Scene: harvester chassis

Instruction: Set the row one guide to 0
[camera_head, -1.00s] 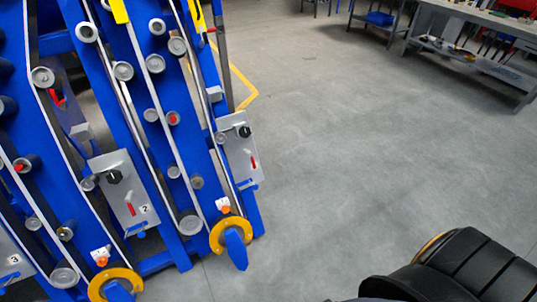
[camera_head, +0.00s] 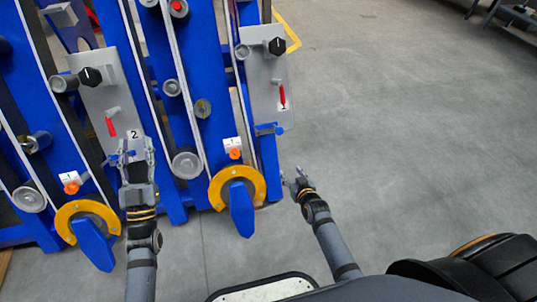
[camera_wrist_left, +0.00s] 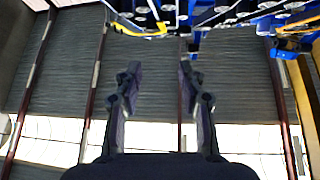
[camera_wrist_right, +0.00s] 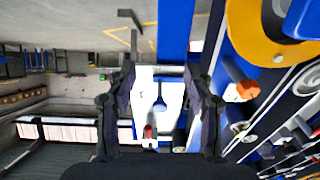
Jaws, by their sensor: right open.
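The row one panel (camera_head: 266,75) is a grey plate at the right of the blue chassis, with a black knob (camera_head: 277,46) on top and a red handle (camera_head: 282,95) lower down. Left of and below it is a yellow ring (camera_head: 237,185) with a blue lever, and an orange knob (camera_head: 235,154) beside a white tag. My right gripper (camera_head: 295,177) is open and empty, below the panel and right of the ring. In the right wrist view the panel (camera_wrist_right: 160,78) shows between its fingers. My left gripper (camera_head: 136,150) is open, in front of panel 2's lower end. Which part is the guide, and its reading, I cannot tell.
Panel 2 (camera_head: 100,85), with its own knob and red handle, stands to the left. A second yellow ring (camera_head: 85,207) and orange knob sit below it. Several rollers and belts line the blue frames. The grey floor (camera_head: 400,130) at the right is clear.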

